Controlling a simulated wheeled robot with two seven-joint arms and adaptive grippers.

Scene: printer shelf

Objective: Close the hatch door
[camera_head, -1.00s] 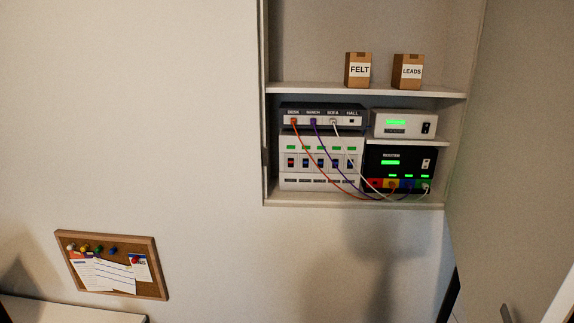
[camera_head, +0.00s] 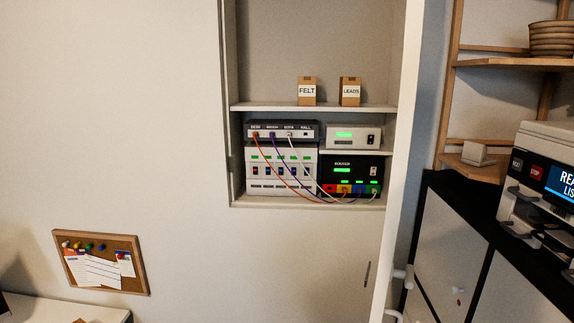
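The hatch door (camera_head: 408,90) stands open at the right side of the wall niche. I see it almost edge-on, as a tall pale strip slanting down to the bottom of the view. A thin dark slit or handle (camera_head: 366,273) shows just left of the strip, low down. White handle-like pieces (camera_head: 401,274) stick out on the strip's right side; I cannot tell for sure what they are. The niche (camera_head: 233,150) is uncovered, and its contents show. Neither of my grippers is in view.
The niche holds a FELT box (camera_head: 307,92), a LEADS box (camera_head: 350,92) and cabled devices (camera_head: 281,168). A pin board (camera_head: 100,262) hangs at lower left. Right of the door stand dark-topped cabinets (camera_head: 450,265), a wooden shelf (camera_head: 510,63) and a machine with a screen (camera_head: 545,180).

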